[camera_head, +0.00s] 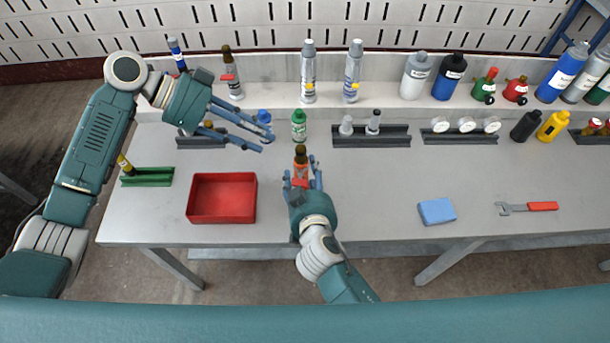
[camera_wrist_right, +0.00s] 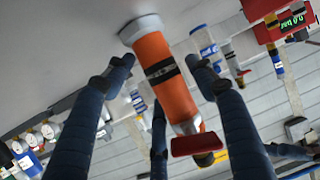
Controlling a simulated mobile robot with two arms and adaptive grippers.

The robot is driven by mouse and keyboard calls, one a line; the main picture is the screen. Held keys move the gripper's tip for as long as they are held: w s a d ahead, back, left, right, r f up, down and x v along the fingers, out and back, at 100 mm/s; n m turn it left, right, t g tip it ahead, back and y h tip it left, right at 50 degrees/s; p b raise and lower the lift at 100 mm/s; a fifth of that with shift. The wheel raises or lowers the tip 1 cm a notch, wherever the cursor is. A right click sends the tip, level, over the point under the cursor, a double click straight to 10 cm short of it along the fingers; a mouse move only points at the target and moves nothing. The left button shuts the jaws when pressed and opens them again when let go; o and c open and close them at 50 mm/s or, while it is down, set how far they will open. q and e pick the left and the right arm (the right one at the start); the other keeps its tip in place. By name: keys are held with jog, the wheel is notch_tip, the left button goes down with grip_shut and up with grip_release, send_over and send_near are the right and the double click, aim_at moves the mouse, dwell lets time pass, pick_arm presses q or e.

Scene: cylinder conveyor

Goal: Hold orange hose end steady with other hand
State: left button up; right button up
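An orange cylinder (camera_head: 302,170) with a dark top and a red part at its lower end stands at the front middle of the table. The right wrist view shows the orange cylinder (camera_wrist_right: 162,72) large, with a black band, a grey end and a red handle (camera_wrist_right: 198,144). No hose shows on it. My right gripper (camera_head: 304,178) has its fingers on both sides of the cylinder, with a narrow gap visible at one side; contact is unclear. My left gripper (camera_head: 265,138) is open and empty, fingers spread above the table, left of the cylinder.
A red tray (camera_head: 222,218) lies left of my right gripper. A green bottle (camera_head: 299,125) stands just behind the cylinder. Black racks (camera_head: 371,140) and several bottles line the back. A blue sponge (camera_head: 437,211) and a wrench (camera_head: 527,208) lie at right.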

aim_at(301, 148)
jog(key=c, duration=0.8)
jog(key=o, duration=0.5)
jog(key=shift+c, duration=0.2)
jog(key=c, duration=0.4)
pick_arm(q)
jog(key=shift+o, duration=1)
pick_arm(e)
jog(key=shift+c, duration=1)
pick_arm(q)
jog(key=shift+o, duration=0.2)
jog(key=s+d+r+n+g+y, duration=0.1)
jog(key=d+r+n+y, duration=0.1)
jog(key=d, duration=0.3)
jog(key=shift+d+r+y, duration=0.35)
jog(key=shift+d+y, duration=0.05)
notch_tip(301, 148, up, 4)
jog(key=d+n+t+y, duration=0.2)
jog(key=n+y, duration=0.4)
jog(key=f, duration=0.4)
jog(key=d+f, duration=0.1)
jog(key=f, duration=0.3)
jog(key=w+f, duration=0.1)
jog(key=f, duration=0.3)
jog(key=shift+d, duration=0.3)
